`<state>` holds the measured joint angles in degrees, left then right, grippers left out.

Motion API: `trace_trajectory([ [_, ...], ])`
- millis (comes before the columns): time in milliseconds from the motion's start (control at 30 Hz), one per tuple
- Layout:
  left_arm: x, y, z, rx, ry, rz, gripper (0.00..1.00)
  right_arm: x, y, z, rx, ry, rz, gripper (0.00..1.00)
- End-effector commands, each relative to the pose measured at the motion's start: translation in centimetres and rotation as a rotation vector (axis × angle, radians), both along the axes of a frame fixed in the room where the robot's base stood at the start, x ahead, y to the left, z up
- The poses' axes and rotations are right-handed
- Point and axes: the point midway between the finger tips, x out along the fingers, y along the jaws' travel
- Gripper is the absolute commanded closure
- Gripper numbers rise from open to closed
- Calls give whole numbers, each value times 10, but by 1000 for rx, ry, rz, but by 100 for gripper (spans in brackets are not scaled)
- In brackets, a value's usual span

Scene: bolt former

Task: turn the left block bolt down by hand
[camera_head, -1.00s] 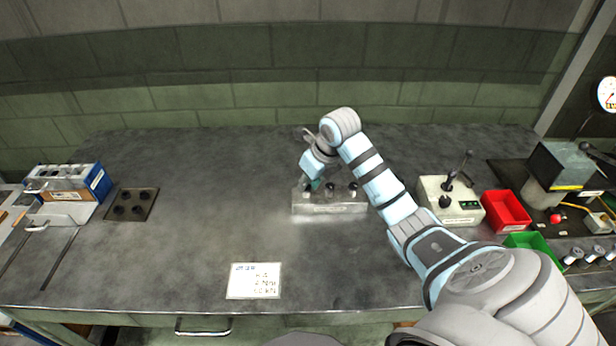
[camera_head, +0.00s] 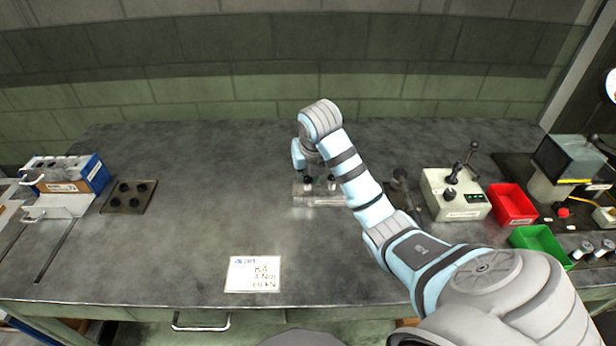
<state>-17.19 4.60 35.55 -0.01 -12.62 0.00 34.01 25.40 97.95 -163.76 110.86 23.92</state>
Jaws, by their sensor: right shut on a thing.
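The metal block (camera_head: 322,201) stands near the middle of the bench. Dark bolt heads show along its top, and one sits at the middle (camera_head: 331,185). My right gripper (camera_head: 307,181) points down at the block's left end, shut on the left block bolt. The bolt is mostly hidden by the fingers and is small in view, so how deep it sits cannot be told. My right forearm covers the block's right end. My left gripper is not in view.
A printed card (camera_head: 253,274) lies at the front. A dark plate with holes (camera_head: 129,197) and a blue box (camera_head: 86,172) are at left. A lever control box (camera_head: 456,196), red bin (camera_head: 512,204) and green bin (camera_head: 540,241) stand at right.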

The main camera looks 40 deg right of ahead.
Motion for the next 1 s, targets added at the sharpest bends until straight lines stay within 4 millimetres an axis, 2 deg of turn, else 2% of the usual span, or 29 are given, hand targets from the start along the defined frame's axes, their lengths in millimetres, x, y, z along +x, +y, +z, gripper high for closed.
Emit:
trace_trajectory([
  [267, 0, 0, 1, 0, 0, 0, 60, -1, 0, 0, 1, 3, 0, 100],
  [300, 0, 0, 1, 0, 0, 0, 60, -1, 0, 0, 1, 3, 0, 79],
  [433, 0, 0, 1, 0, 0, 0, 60, -1, 0, 0, 1, 3, 1, 60],
  [767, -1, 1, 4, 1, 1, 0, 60, -1, 0, 1, 1, 4, 10, 60],
  [867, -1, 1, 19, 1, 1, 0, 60, -1, 0, 5, 1, 6, 52, 60],
  [933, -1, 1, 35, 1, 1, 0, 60, -2, -2, 9, -1, 7, 118, 60],
  [1000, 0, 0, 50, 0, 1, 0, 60, -3, -5, 9, -2, 8, 272, 60],
])
